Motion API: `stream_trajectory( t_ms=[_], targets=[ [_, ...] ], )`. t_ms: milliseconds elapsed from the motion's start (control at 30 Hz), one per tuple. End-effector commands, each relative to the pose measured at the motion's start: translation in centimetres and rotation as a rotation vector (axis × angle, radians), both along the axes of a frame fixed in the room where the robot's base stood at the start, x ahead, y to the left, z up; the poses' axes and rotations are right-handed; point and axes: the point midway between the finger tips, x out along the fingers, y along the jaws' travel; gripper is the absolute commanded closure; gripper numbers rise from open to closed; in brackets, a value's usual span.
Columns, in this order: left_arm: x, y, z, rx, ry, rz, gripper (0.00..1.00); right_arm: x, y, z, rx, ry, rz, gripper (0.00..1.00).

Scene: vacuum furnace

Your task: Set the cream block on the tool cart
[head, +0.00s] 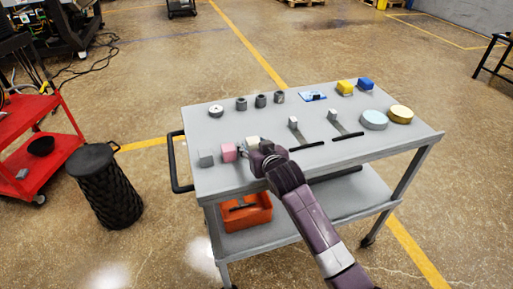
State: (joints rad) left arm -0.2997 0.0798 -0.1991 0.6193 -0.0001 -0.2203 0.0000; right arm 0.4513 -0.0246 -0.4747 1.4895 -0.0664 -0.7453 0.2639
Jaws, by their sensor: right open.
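The cream block (252,141) sits on the near left part of a grey wheeled cart's top (245,120), right of a pink block (229,152). My right gripper (261,150) is open, right at the cream block. The gripper partly hides the block, and I cannot tell whether they touch. A red cart (62,150) stands at the far left, apart from the grey cart. My left gripper is not in view.
A grey block (206,158), two brushes, several dark cylinders, yellow and blue blocks and two round tins (374,120) are also on the grey top. An orange bin (246,212) is on its lower shelf. A black basket (104,185) stands between the carts.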

Motion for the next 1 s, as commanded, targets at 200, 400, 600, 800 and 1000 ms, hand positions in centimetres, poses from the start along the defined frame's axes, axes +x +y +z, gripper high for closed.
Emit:
stream_trajectory(
  t_ms=[200,400,600,800,1000],
  targets=[
    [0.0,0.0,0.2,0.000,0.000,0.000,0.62,-2.1,-0.7,0.9,0.001,0.000,0.000,0.54],
    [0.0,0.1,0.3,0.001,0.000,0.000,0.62,-5.4,-1.8,2.3,0.000,-0.001,0.000,0.54],
    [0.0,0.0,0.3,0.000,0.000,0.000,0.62,-8.3,-2.7,3.6,0.000,0.000,0.000,0.54],
    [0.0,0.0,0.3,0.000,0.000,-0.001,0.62,-10.0,-3.3,4.4,0.000,0.000,-0.001,0.54],
    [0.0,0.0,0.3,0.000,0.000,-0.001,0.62,-10.4,-3.4,4.5,-0.001,0.001,-0.001,0.54]
  ],
)
